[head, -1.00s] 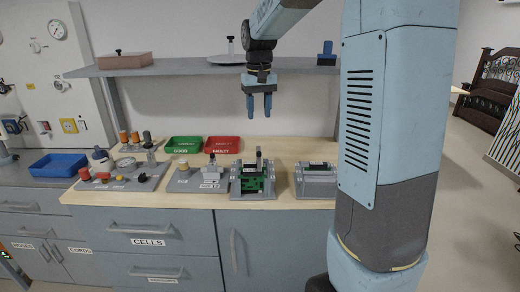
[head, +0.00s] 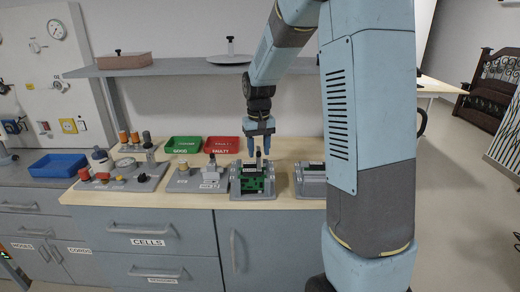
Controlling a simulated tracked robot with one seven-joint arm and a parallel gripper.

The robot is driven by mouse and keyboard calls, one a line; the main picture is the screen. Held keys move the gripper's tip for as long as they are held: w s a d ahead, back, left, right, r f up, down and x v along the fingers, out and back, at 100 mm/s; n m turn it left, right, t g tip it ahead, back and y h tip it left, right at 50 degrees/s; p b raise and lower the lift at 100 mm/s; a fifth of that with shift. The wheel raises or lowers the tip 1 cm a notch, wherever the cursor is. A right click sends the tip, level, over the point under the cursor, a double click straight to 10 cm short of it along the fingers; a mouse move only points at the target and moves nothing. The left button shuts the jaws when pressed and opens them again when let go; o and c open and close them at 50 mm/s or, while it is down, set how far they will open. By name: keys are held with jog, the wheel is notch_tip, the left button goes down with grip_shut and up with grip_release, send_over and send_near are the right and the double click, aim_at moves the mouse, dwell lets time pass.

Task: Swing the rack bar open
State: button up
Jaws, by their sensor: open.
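A grey rack (head: 234,190) stands near the front edge of the wooden bench, with a green circuit board (head: 250,185) in it. A dark-topped upright part shows at the back of the rack; I cannot tell for sure whether it is the rack bar. My gripper (head: 258,152) points down just above the back of this rack, with its two blue fingers apart. The fingers partly cover the upright part, and I cannot tell whether they touch it.
Another grey fixture (head: 310,188) stands right of the rack. Left are a grey plate with a white block (head: 210,174) and a panel with knobs (head: 118,184). Green (head: 183,147) and red (head: 222,145) trays lie behind. A shelf (head: 180,68) runs above.

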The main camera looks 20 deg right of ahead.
jog(key=shift+f, duration=0.1)
jog(key=shift+c, duration=0.2)
grip_shut()
dwell(0.5)
